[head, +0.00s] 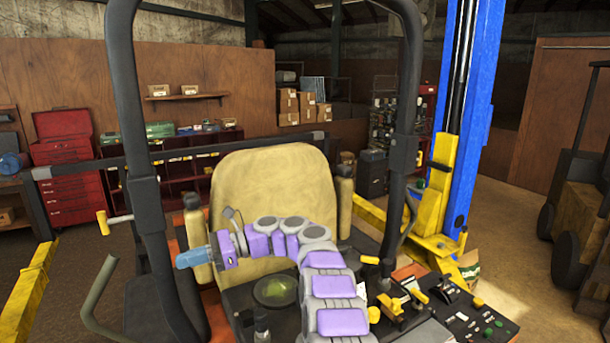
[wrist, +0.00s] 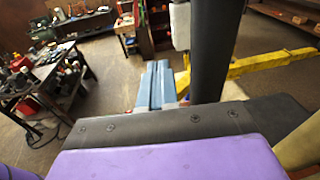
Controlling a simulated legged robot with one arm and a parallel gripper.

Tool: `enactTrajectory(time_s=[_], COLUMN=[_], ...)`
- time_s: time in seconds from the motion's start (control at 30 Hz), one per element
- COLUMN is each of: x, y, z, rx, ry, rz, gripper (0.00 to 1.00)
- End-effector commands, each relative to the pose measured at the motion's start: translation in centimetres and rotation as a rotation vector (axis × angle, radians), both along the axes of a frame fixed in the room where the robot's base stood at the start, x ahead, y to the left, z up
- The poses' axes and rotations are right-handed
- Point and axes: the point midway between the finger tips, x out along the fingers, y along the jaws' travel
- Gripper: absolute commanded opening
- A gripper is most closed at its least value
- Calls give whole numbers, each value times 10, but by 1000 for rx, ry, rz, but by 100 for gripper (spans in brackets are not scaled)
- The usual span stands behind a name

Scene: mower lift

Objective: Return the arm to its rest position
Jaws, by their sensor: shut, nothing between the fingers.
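My arm, in purple and grey segments, runs in the head view from the lower middle up across the front of the tan mower seat (head: 272,190) and bends to the left. My gripper (head: 180,261) is at its left end, beside the seat's left armrest, pointing left. Its blue fingers also show in the wrist view (wrist: 156,78). They lie side by side with nothing between them. The mower's black roll bar post (head: 145,190) stands just left of the fingers in the head view. A black post (wrist: 212,50) rises right of them in the wrist view.
The mower's control panel (head: 462,314) with levers and knobs is at the lower right. A blue lift column (head: 475,110) with yellow arms (head: 28,290) stands around the mower. A cluttered workbench (wrist: 50,75) is at the left of the wrist view, with open floor between.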

Motion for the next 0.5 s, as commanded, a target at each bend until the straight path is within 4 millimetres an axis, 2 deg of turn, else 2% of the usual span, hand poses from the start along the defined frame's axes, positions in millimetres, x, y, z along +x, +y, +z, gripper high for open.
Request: enactTrajectory(time_s=[0.27, 0.5], x=[-11, -27], y=[-7, -25], z=[8, 17], rx=[-28, -72], ry=[-65, -159], rz=[-14, -16], gripper=[0, 0])
